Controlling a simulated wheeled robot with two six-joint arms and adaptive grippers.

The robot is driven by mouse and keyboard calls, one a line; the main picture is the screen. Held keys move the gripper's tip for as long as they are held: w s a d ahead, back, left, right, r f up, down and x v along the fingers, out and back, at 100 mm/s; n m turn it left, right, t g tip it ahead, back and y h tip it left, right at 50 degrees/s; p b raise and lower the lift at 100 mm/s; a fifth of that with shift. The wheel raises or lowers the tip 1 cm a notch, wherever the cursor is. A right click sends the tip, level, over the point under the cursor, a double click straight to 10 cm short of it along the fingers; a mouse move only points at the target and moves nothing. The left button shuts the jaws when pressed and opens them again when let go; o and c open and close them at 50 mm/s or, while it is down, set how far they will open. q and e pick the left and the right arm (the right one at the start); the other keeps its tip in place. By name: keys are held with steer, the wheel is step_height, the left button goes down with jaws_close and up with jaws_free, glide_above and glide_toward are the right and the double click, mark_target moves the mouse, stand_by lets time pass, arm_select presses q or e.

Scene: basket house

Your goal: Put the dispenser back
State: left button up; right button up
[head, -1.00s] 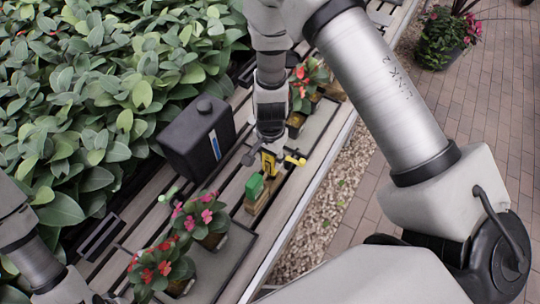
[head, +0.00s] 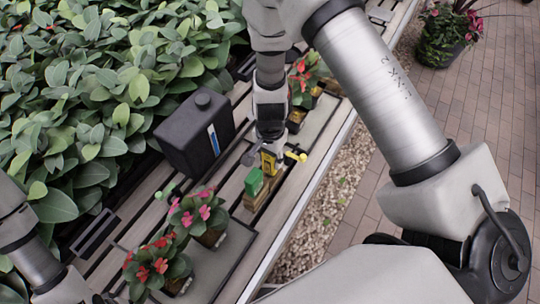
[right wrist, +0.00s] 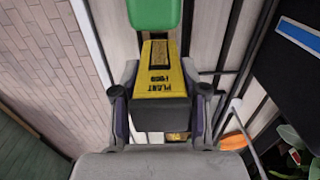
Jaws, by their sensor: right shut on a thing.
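A yellow and black dispenser marked "PLANT FOOD" (right wrist: 160,85) is between the fingers of my right gripper (right wrist: 158,105) in the right wrist view. In the head view the yellow dispenser (head: 268,162) shows at the tip of my right gripper (head: 271,142), low over the slatted table. My right gripper is shut on it. A green block (head: 254,181) on a wooden base is just in front and to the left; the green part also shows at the top of the right wrist view (right wrist: 155,14). My left arm enters at the lower left; its fingers are not clear.
A black canister (head: 190,138) with a cap stands on the slatted table (head: 150,206) beside the leafy hedge. Potted flowers stand in a near tray (head: 222,270) and in a far tray (head: 316,128). A yellow-handled tool (head: 295,157) is right of the dispenser. Gravel lies beyond the table edge.

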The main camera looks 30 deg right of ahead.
arm_select(q)
steer(key=shift+f+b, duration=1.05)
steer(key=shift+b, duration=0.05)
arm_select(e)
steer(key=shift+f, duration=1.2)
arm_select(q)
steer(key=shift+r, duration=0.1)
arm_select(e)
steer(key=shift+r, duration=0.1)
steer(key=o, duration=1.1)
steer(key=shift+c, duration=0.2)
step_height(320, 180, up, 12)
arm_select(q)
steer(key=shift+r, duration=0.1)
arm_select(e)
steer(key=shift+r, duration=0.1)
